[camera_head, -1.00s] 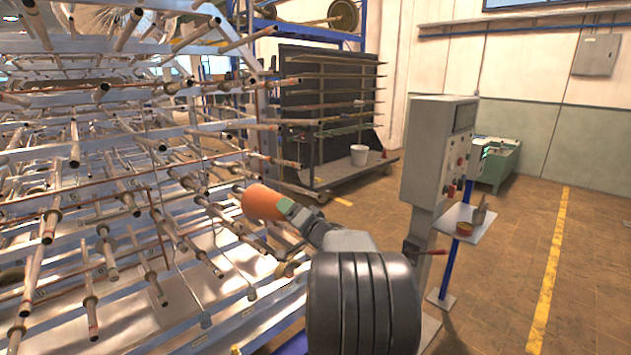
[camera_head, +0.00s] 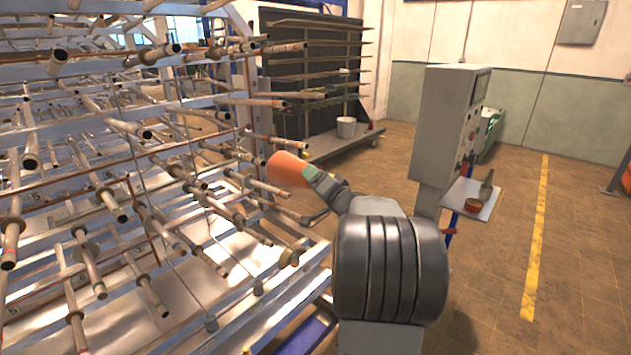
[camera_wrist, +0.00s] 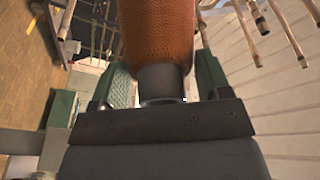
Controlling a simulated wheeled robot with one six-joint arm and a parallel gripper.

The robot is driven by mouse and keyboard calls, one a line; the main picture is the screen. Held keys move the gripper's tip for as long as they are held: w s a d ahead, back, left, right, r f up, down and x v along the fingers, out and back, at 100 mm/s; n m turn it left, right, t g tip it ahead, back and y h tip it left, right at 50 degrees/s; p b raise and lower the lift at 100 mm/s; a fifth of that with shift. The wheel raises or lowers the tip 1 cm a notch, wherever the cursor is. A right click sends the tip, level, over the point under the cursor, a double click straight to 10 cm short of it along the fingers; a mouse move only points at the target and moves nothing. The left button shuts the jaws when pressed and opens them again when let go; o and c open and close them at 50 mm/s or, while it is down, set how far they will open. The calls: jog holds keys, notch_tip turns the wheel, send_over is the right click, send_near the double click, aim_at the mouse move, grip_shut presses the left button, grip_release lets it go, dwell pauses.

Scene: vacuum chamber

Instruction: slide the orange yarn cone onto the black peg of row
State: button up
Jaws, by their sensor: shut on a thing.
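The orange yarn cone (camera_head: 286,169) is held at the end of my arm, out in front of the peg rack. My gripper (camera_head: 318,183) is shut on it. In the wrist view the cone (camera_wrist: 157,35) fills the upper middle, with its dark base between the green fingers of my gripper (camera_wrist: 160,85). The rack (camera_head: 232,225) at the left carries many pegs, mostly brownish with dark ends. The cone is near several peg tips, and I cannot tell whether it touches any. I cannot tell which peg is the black one.
A grey control box (camera_head: 440,130) on a post stands right of my arm, with a small shelf (camera_head: 472,197) holding a tin. A dark cart (camera_head: 330,147) with a white bucket (camera_head: 346,127) stands behind. Open floor (camera_head: 575,250) lies at the right.

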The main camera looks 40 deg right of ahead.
jog(key=shift+r, duration=0.15)
jog(key=shift+w+a+f, duration=0.1)
jog(key=shift+w+a, duration=0.1)
jog(key=shift+w, duration=0.7)
jog(key=shift+w+a+f, duration=0.15)
jog(key=shift+w, duration=0.7)
jog(key=shift+w+a+f, duration=0.1)
jog(key=shift+w+a, duration=0.1)
jog(key=shift+w, duration=0.8)
jog(key=shift+r+p, duration=0.1)
jog(key=shift+p, duration=0.5)
jog(key=shift+w, duration=0.15)
jog(key=shift+w+a+f, duration=0.1)
jog(key=shift+w+a, duration=0.05)
jog(key=shift+w, duration=0.65)
jog(key=shift+w+a+f, duration=0.1)
jog(key=shift+w+a, duration=0.05)
jog(key=shift+w, duration=0.6)
jog(key=shift+w+a+f, duration=0.1)
jog(key=shift+w+a, duration=0.05)
jog(key=shift+w, duration=0.8)
dwell(0.5)
